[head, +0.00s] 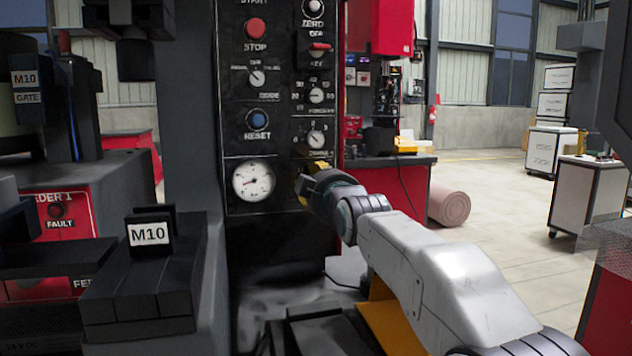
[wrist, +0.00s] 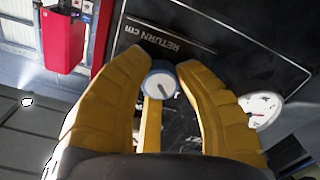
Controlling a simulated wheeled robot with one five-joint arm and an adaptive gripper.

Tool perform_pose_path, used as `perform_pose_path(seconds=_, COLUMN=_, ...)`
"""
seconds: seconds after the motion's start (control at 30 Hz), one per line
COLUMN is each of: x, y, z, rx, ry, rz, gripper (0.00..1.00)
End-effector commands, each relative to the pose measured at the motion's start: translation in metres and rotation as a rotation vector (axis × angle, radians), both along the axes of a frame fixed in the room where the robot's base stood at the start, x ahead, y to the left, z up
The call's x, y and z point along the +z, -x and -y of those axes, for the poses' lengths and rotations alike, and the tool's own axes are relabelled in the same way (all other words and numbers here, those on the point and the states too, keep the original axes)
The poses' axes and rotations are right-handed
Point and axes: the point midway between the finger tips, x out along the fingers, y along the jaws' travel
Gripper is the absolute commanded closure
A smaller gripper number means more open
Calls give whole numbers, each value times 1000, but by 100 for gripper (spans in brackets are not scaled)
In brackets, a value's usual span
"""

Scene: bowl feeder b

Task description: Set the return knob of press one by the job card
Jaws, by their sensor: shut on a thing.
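The black press control panel (head: 285,130) stands in the middle of the head view. My gripper (head: 302,186), with yellow fingers, is at its lower right, beside the round gauge. The head view hides the return knob behind my gripper. In the wrist view, the return knob (wrist: 160,83) has a pale round face with a dark pointer mark and a bluish rim. It sits beside the label "RETURN cm" (wrist: 170,38), which appears upside down. My gripper (wrist: 161,75) is shut on the knob, one finger on each side. I cannot make out a job card.
Above my gripper are several other knobs, a red stop button (head: 255,28) and a blue reset button (head: 258,119). The white gauge (head: 253,181) is just left of my gripper. A block with an M10 sign (head: 150,234) stands at lower left. Open floor lies at right.

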Motion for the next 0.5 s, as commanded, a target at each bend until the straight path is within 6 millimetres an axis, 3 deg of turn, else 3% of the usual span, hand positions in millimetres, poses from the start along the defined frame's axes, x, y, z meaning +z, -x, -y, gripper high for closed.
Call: perform_pose_path(seconds=0.5, x=5, y=1, z=0, rx=3, ry=119, rz=36, gripper=100)
